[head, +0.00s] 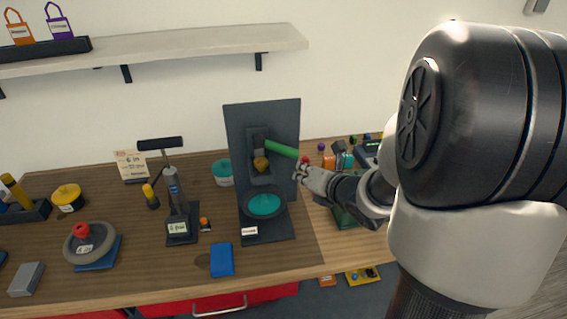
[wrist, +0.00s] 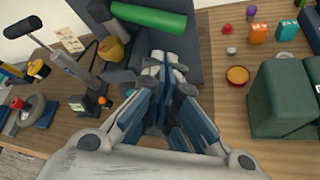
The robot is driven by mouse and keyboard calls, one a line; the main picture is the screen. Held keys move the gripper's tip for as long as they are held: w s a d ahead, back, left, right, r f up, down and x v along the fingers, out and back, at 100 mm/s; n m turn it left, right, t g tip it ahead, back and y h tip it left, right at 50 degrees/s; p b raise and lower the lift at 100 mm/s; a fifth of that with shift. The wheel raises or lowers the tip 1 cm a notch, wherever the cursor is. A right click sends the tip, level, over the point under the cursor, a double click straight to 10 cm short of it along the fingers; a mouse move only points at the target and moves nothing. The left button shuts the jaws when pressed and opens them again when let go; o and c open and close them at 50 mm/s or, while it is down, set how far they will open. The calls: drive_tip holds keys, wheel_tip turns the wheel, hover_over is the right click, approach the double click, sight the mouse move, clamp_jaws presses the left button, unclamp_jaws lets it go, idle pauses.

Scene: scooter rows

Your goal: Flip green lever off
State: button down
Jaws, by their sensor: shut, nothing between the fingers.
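The green lever (head: 281,149) sticks out to the right from a dark upright stand (head: 284,113) on the workbench. It slopes slightly down toward its free end. My gripper (head: 303,170) is shut and empty, just right of and below the lever's free end in the head view. In the wrist view the green lever (wrist: 150,18) lies across the top, beyond my shut fingertips (wrist: 166,62). Whether the fingers touch the lever, I cannot tell. A yellow knob (head: 261,164) sits on the stand below the lever's base, and a teal disc (head: 264,205) lies at its foot.
A black-handled pump (head: 177,200) stands left of the stand. A blue block (head: 222,259) lies near the bench's front edge. Small bottles and a dark green box (wrist: 284,100) are to the right. A shelf (head: 180,48) runs along the wall above.

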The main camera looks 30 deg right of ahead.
sight(281, 149)
drive_tip(key=b+x, duration=0.1)
drive_tip(key=x, duration=0.9)
